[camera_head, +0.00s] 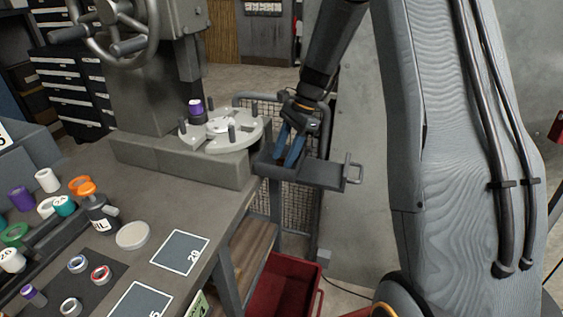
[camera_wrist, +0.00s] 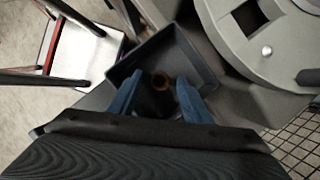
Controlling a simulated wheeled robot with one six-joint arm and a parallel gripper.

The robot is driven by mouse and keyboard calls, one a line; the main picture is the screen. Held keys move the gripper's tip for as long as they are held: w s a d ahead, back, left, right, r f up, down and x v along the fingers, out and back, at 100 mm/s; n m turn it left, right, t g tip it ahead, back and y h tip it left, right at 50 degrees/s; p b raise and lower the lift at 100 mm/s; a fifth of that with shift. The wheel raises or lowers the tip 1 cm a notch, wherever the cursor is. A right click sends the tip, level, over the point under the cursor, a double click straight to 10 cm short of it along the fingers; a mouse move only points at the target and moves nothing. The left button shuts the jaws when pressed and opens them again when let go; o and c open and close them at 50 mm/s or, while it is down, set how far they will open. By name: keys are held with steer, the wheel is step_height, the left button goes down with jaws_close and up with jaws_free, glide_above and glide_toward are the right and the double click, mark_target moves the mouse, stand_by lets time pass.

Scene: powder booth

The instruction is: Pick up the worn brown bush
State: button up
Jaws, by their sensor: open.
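In the head view my gripper (camera_head: 289,150) points down into the tray (camera_head: 265,165) at the bench's far right corner. The bush is hidden there by the fingers and the tray wall.
A round indexing plate (camera_head: 222,134) with upright pins and a purple-topped piece stands left of my gripper. A grey shelf with a handle (camera_head: 328,174) juts out on the right. A red bin (camera_head: 284,284) is below. Several coloured rings and bottles crowd the bench's left side.

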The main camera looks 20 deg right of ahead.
steer(key=shift+c, duration=0.6)
jaws_close()
steer(key=shift+r, duration=0.1)
